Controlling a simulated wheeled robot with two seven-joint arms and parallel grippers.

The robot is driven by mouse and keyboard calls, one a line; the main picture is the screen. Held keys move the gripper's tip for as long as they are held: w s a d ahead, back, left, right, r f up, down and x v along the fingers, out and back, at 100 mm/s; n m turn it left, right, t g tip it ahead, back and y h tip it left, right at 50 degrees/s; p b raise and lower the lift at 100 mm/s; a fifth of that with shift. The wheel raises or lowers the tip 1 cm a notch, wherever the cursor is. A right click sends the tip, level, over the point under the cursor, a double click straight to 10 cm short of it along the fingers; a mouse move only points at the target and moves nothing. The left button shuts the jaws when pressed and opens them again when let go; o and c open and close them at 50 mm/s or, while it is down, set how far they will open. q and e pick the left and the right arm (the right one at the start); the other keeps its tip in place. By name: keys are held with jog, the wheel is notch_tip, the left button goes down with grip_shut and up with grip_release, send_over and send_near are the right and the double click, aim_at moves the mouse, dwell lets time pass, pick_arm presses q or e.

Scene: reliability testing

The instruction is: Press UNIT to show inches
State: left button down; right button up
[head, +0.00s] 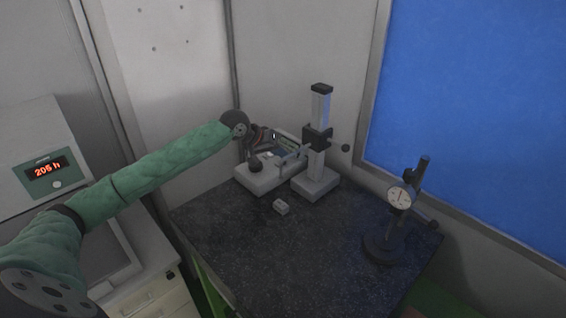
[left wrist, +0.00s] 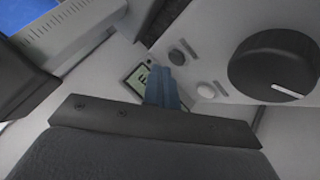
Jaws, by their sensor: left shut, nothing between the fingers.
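A light grey instrument (head: 262,180) stands at the back of the dark granite table, with my left gripper low over its top. In the left wrist view, its panel has a small greenish display (left wrist: 136,79), a large black knob (left wrist: 270,66), dark oval buttons (left wrist: 177,58) and pale round buttons (left wrist: 206,91). My left gripper (left wrist: 161,72) is shut and empty. Its bluish fingers cover part of the display's right edge, with their tips close to the near dark button. I cannot tell whether they touch it. No button label or full reading is legible. My right gripper is out of view.
A column stand (head: 318,150) rises right beside the instrument. A small grey block (head: 281,207) lies in front. A dial gauge (head: 401,197) on a black stand is at the right. The granite table (head: 290,260) is clear at front. A box with a red readout (head: 46,167) is at left.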

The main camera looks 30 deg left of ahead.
pick_arm(q)
jog(key=shift+f, duration=0.15)
dwell(0.8)
jog(key=shift+f, duration=0.25)
jog(key=shift+f, duration=0.4)
dwell(0.6)
jog(key=shift+r, duration=0.15)
dwell(0.3)
jog(key=shift+r+p, duration=0.35)
jog(key=shift+r, duration=0.35)
jog(key=shift+r, duration=0.15)
jog(key=shift+r, duration=2.35)
